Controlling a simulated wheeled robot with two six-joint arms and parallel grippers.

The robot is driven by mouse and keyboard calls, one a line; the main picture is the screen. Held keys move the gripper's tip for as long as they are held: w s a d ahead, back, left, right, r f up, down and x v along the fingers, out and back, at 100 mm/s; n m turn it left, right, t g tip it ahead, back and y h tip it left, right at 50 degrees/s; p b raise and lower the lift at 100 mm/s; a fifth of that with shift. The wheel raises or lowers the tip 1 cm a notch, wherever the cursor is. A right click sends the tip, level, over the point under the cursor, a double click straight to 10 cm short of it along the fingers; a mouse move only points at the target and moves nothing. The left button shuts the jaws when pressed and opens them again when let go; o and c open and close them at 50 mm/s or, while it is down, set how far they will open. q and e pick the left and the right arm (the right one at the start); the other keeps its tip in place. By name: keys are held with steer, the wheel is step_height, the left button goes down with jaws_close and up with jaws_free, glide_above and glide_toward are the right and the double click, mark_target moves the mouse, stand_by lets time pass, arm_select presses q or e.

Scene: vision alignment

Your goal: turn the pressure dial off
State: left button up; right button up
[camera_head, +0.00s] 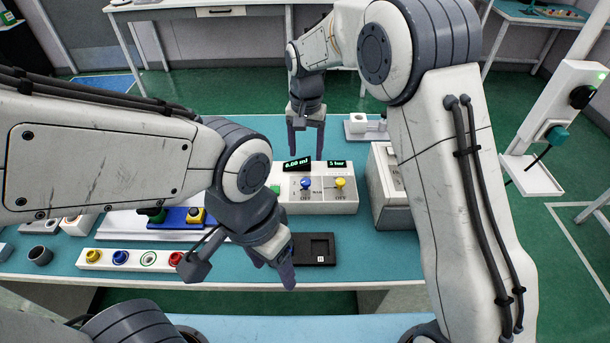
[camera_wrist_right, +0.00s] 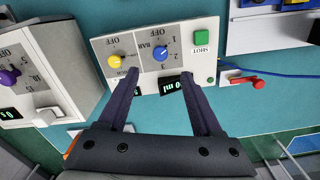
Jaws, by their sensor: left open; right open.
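The white control panel (camera_head: 325,208) stands on the table. It has a blue dial (camera_head: 306,183), a yellow dial (camera_head: 340,183) and two small displays. In the right wrist view the panel appears upside down. There the blue dial (camera_wrist_right: 161,53) has BAR, numbers and OFF around it, and the yellow dial (camera_wrist_right: 115,62) sits beside it with its own OFF mark. My right gripper (camera_head: 306,154) is open and empty behind the panel. In the wrist view its fingertips (camera_wrist_right: 159,74) straddle the line to the blue dial, apart from it. My left gripper (camera_head: 273,276) is open near the table's front edge.
A green SHOT button (camera_wrist_right: 200,54) is on the same panel. A grey-white box (camera_head: 394,212) stands right of the panel. A black tray (camera_head: 324,250) lies in front. A strip with coloured rings (camera_head: 135,259) lies at the left. My right arm crosses the right side.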

mark_target(306, 181)
step_height(306, 181, down, 11)
steer(key=shift+w+r+p, duration=0.15)
steer(key=shift+r+p, duration=0.05)
steer(key=shift+p, duration=0.5)
jaws_close()
